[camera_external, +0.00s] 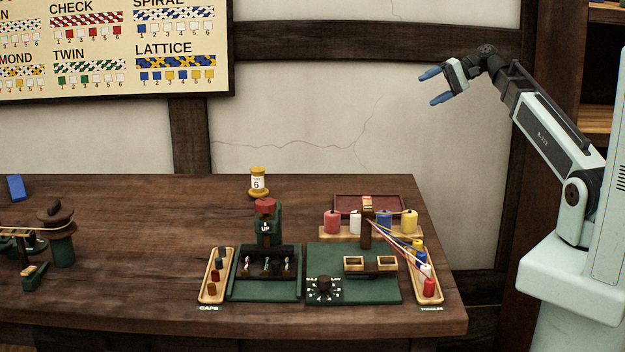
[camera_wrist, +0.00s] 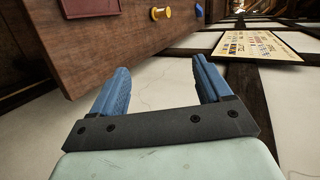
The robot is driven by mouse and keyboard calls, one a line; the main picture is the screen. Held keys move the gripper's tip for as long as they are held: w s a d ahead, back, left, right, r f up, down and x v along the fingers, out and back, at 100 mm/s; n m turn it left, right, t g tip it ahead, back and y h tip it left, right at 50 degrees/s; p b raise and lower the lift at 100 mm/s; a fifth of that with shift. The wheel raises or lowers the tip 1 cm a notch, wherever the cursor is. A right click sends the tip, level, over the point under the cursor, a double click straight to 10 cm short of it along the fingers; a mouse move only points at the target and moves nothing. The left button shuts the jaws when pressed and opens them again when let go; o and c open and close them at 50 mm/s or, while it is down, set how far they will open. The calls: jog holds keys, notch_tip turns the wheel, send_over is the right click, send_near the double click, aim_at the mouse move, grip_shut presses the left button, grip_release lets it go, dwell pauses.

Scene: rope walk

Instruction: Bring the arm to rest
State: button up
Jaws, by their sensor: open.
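My gripper (camera_external: 434,87) is at the upper right of the external view, raised well above the table and in front of the pale wall. Its two blue fingers are spread apart with nothing between them. In the wrist view the fingers (camera_wrist: 157,85) are also apart and empty, with wall beyond them. My arm reaches up and to the left from its base at the right. The gripper touches nothing.
The wooden table (camera_external: 130,220) holds a green braiding station (camera_external: 355,290), a caps tray (camera_external: 215,275), a toggles tray (camera_external: 428,290), several coloured spools and a yellow spool (camera_external: 258,183) marked 6. A pattern chart (camera_external: 115,45) hangs at upper left. The air around my gripper is clear.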

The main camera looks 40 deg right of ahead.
jog(key=s+d+f+n+g+h, duration=0.1)
jog(key=d+f+g+h, duration=0.15)
jog(key=f, duration=1.65)
jog(key=s+d+f+n+g+h, duration=0.1)
jog(key=f+g, duration=0.3)
jog(key=f, duration=1.5)
jog(key=s+a+f+n+g+h, duration=0.1)
jog(key=s+a+f+g, duration=0.1)
jog(key=s+a+f, duration=0.55)
jog(key=s+a+f+g+h, duration=0.15)
jog(key=s+a+f, duration=0.25)
jog(key=s+f, duration=0.65)
jog(key=s+a+f+n+g+h, duration=0.1)
jog(key=s+f+n+g+h, duration=0.1)
jog(key=s+f, duration=0.4)
jog(key=s+a+f+n+g+h, duration=0.1)
jog(key=s+f+n+h, duration=0.1)
jog(key=s+f, duration=0.5)
jog(key=s, duration=0.5)
jog(key=shift+s+a+g, duration=0.3)
jog(key=shift+s+g, duration=0.05)
jog(key=shift+g, duration=0.05)
